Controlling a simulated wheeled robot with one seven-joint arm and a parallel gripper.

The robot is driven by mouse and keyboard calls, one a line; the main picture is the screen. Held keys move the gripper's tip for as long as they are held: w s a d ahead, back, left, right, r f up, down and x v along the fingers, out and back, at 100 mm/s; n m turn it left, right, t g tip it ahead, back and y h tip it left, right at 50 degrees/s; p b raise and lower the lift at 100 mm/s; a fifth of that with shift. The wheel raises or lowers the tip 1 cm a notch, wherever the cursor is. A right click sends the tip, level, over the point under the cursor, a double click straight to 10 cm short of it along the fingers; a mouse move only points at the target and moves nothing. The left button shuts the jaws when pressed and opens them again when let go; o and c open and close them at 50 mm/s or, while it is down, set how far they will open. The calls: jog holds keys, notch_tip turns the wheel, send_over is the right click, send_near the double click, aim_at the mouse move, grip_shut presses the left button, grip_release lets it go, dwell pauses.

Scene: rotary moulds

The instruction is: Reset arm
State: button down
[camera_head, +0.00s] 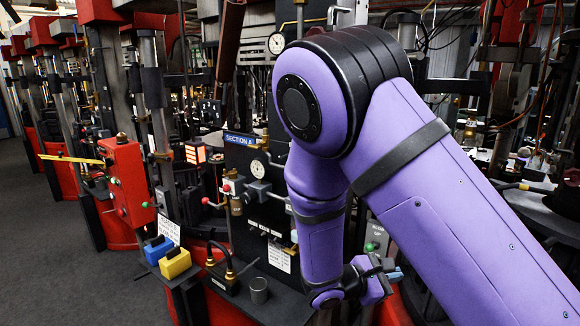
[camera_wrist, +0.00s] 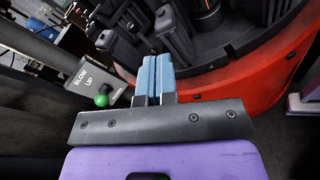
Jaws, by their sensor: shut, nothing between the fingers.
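My purple arm fills the right half of the head view. My gripper (camera_head: 396,275) is at the lower middle of that view, with its blue finger pads partly showing past the wrist. In the wrist view my gripper (camera_wrist: 157,75) has its two blue fingers side by side and touching, shut with nothing between them. The fingers point toward the red machine base (camera_wrist: 240,85). A green knob (camera_wrist: 101,100) beside a "BLOW UP" label sits to their left, apart from them.
A panel marked "SECTION A" (camera_head: 240,139) with gauges and valves stands left of my arm. A red control box (camera_head: 127,180) stands further left. Open floor (camera_head: 40,250) lies at far left.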

jog(key=s+d+r+m+y, duration=0.3)
jog(key=s+r+m+y, duration=0.4)
jog(key=s+r, duration=0.4)
jog(key=s+d+r+m+y, duration=0.4)
jog(key=s+r+m+y, duration=0.4)
jog(key=r, duration=0.7)
jog(key=shift+s+r+m+t, duration=0.3)
jog(key=shift+s+m, duration=0.7)
jog(key=shift+s, duration=0.6)
dwell(1.1)
